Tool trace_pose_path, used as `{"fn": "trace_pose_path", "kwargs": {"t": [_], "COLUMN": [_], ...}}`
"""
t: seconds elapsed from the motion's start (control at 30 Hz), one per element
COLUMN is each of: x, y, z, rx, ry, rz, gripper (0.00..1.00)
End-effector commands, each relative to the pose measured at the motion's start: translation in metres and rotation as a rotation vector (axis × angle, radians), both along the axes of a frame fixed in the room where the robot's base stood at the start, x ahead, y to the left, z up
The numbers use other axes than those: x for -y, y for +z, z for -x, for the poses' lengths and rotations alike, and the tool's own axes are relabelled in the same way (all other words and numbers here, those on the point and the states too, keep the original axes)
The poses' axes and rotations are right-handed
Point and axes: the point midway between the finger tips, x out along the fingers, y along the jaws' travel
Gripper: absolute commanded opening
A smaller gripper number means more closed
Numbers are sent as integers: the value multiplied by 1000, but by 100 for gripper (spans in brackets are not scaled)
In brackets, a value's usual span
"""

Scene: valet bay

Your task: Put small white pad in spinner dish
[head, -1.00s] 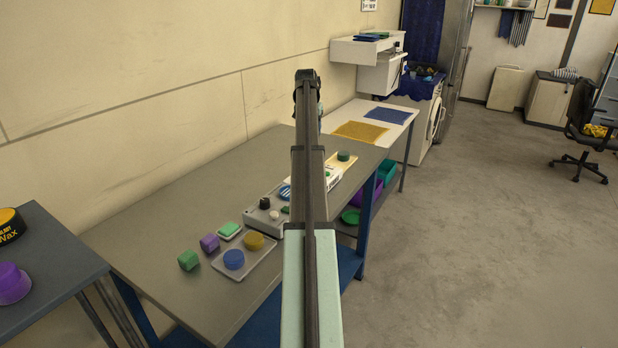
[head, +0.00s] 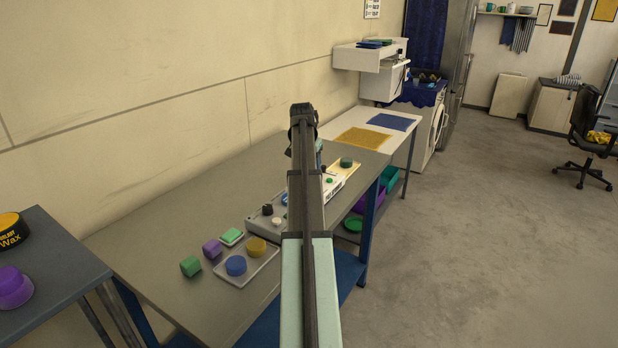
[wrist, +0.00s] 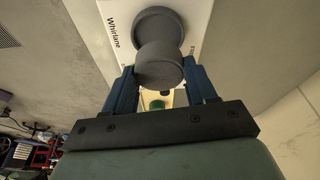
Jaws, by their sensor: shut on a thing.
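In the wrist view my gripper (wrist: 160,72) is shut on a grey round pad (wrist: 158,72), held between its two blue fingers. The pad looks grey, in shade, so I cannot confirm that it is the white one. Behind it is a dark grey round dish (wrist: 155,22) on a white panel marked "Whirlane" (wrist: 115,28); I take this for the spinner dish. Pad and dish overlap in the picture, and I cannot tell whether they touch. A small whitish disc (head: 280,222) sits on the grey tray there.
A black knob-like piece (head: 267,210) stands near that disc. A clear tray holds a blue pad (head: 236,265) and a yellow pad (head: 256,246). Green (head: 190,266) and purple (head: 212,249) blocks lie beside it. The bench's rear left (head: 190,195) is clear.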

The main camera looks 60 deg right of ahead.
Motion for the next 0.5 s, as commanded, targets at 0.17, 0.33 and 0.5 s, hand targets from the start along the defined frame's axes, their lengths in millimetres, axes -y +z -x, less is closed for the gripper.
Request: {"fn": "trace_pose_path", "kwargs": {"t": [0.17, 0.33, 0.5], "x": [0, 0, 0], "y": [-13, -32, -47], "z": [0, 0, 0], "rx": [0, 0, 0], "ry": [0, 1, 1], "rz": [0, -1, 0], "gripper": [28, 28, 28]}}
